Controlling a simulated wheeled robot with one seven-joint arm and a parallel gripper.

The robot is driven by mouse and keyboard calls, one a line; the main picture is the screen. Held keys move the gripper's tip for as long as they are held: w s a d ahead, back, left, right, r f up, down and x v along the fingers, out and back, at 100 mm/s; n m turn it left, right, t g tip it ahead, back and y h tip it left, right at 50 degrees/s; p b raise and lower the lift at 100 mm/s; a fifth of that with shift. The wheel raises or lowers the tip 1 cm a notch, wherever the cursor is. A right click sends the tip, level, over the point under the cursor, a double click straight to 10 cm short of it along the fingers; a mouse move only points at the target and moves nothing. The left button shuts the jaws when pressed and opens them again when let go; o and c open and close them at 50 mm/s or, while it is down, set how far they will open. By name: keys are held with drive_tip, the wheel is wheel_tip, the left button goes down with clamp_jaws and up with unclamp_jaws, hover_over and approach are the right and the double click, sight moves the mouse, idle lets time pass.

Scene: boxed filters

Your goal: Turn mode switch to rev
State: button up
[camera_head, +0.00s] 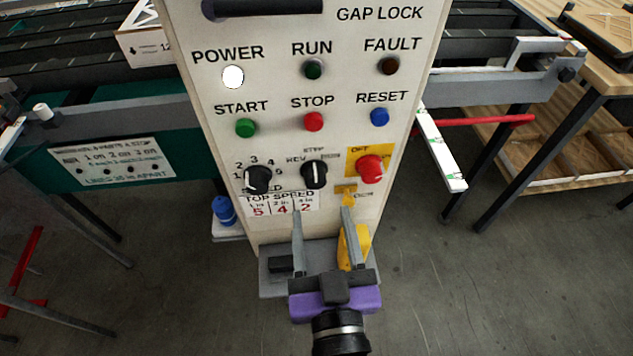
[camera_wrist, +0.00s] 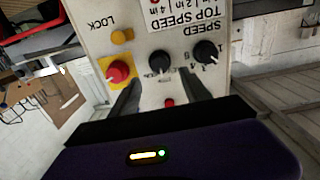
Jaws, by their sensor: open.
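The mode switch (camera_head: 314,174) is a black knob with a white pointer line, in the lower middle of the control panel. Its labels include REV at the left and STEP above. The line looks near upright, toward STEP. In the wrist view, where the panel appears upside down, the mode switch (camera_wrist: 160,62) lies just beyond and between the fingertips. My gripper (camera_head: 322,212) is open and empty, its fingers spread below the knob in the head view. The gripper (camera_wrist: 158,80) does not appear to touch the knob; the exact gap is unclear.
The black speed knob (camera_head: 257,179) is left of the switch and the red OFF knob (camera_head: 370,168) is right, close by. Above are the green START (camera_head: 246,128), red STOP (camera_head: 314,121) and blue RESET (camera_head: 379,117) buttons. A yellow padlock-like piece (camera_head: 354,246) is near the right finger.

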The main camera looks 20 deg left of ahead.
sight(314, 184)
drive_tip(key=p+x, duration=0.2)
drive_tip(key=x, duration=0.5)
drive_tip(key=shift+w+a, duration=0.2)
drive_tip(key=shift+w, duration=0.05)
clamp_jaws()
drive_tip(key=shift+n, duration=0.3)
drive_tip(key=n+p, duration=0.2)
drive_tip(key=n, duration=0.1)
drive_tip(key=shift+n, duration=0.3)
drive_tip(key=shift+s+a+n+p, duration=0.15)
drive_tip(key=shift+n+p, duration=0.7)
drive_tip(key=shift+n, duration=1.45)
drive_tip(key=shift+f, duration=0.1)
